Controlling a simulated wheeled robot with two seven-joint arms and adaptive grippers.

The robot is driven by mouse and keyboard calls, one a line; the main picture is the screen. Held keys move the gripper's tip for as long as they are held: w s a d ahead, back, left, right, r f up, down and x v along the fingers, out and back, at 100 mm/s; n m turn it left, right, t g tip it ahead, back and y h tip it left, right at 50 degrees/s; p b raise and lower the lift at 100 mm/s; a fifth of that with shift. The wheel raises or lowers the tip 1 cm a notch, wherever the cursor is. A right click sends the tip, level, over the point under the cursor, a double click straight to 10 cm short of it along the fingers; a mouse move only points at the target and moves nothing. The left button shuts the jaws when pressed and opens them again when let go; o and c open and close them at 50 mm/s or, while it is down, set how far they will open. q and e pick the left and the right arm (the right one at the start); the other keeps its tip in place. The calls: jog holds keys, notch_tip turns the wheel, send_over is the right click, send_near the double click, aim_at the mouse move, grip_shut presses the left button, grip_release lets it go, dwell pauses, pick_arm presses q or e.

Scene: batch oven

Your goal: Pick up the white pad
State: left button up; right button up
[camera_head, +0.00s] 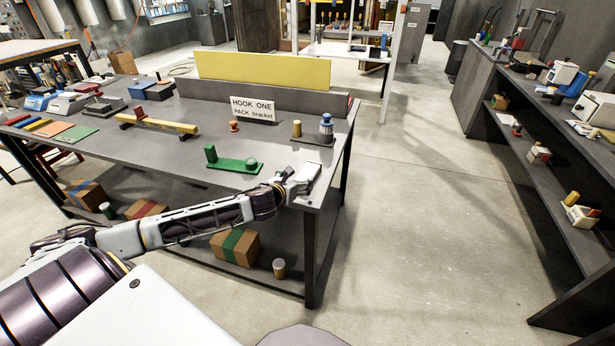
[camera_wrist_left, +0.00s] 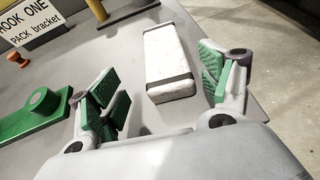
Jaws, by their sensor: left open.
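The white pad (camera_wrist_left: 169,58) is a pale block with dark bands near its ends. It lies flat on the grey table near its right edge. In the head view the pad (camera_head: 308,172) shows just beyond my left gripper (camera_head: 297,187). In the left wrist view my left gripper (camera_wrist_left: 165,92) is open, with green-padded fingers on either side of the near end of the pad. The fingers look apart from it, with a wider gap on the left. My right gripper is in neither view.
A green fixture (camera_head: 232,165) with upright posts stands left of the gripper. A sign (camera_head: 252,109), a small orange knob (camera_head: 233,126) and a dark base with a blue-topped post (camera_head: 326,126) stand farther back. The table's right edge is close to the pad.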

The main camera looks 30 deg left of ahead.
aim_at(305, 176)
pick_arm(q)
jog(key=shift+w, duration=0.2)
jog(key=shift+d+x, duration=0.15)
jog(key=shift+x, duration=0.5)
jog(key=shift+d+x, duration=0.15)
jog(key=shift+x, duration=1.65)
jog(key=c, duration=0.9)
